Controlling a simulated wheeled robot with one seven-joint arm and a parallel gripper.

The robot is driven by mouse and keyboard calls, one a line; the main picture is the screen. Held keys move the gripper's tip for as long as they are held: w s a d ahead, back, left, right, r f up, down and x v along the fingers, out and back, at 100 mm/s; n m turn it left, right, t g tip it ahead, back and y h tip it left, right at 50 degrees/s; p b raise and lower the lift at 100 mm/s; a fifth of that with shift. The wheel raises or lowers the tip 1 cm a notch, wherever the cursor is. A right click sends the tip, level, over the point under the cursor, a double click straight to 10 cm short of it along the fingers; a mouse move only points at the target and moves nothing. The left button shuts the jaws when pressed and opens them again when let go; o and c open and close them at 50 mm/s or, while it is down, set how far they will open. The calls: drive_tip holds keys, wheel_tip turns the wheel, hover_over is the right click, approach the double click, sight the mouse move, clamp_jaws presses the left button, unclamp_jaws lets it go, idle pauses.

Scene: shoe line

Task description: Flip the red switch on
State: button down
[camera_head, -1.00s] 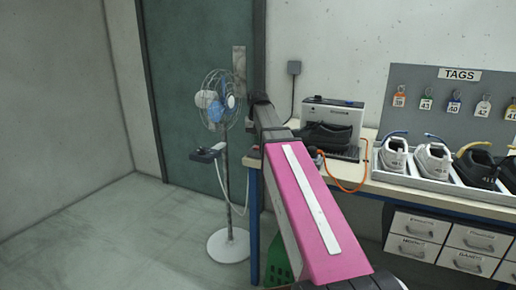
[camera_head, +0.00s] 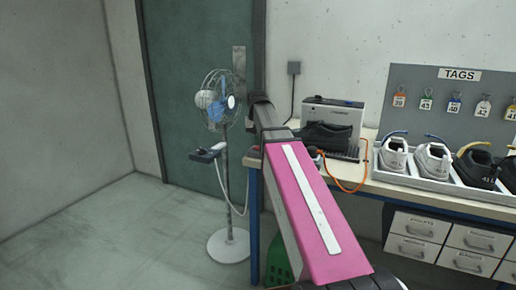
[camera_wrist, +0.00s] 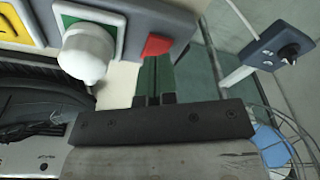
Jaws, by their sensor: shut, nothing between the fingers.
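The red switch (camera_wrist: 158,45) is a small red block on the edge of a grey panel (camera_wrist: 185,22) at the top of the wrist view. My gripper (camera_wrist: 154,62) is shut and empty, its dark green fingers side by side. The fingertips point at the red switch and overlap its lower edge in the picture; I cannot tell if they touch it. In the head view my arm hides the gripper, and I cannot make out the red switch there.
A white knob (camera_wrist: 86,52) on a green plate and a yellow part (camera_wrist: 18,25) sit left of the switch. A standing fan (camera_head: 222,100) with a control box (camera_head: 208,154) stands left of the workbench (camera_head: 375,180). A dark shoe (camera_head: 326,136) and shoe tray (camera_head: 450,184) are on the bench.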

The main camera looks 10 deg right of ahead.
sight(257, 148)
drive_tip(key=shift+f, duration=1.3)
idle(0.9)
drive_tip(key=shift+r, duration=3.55)
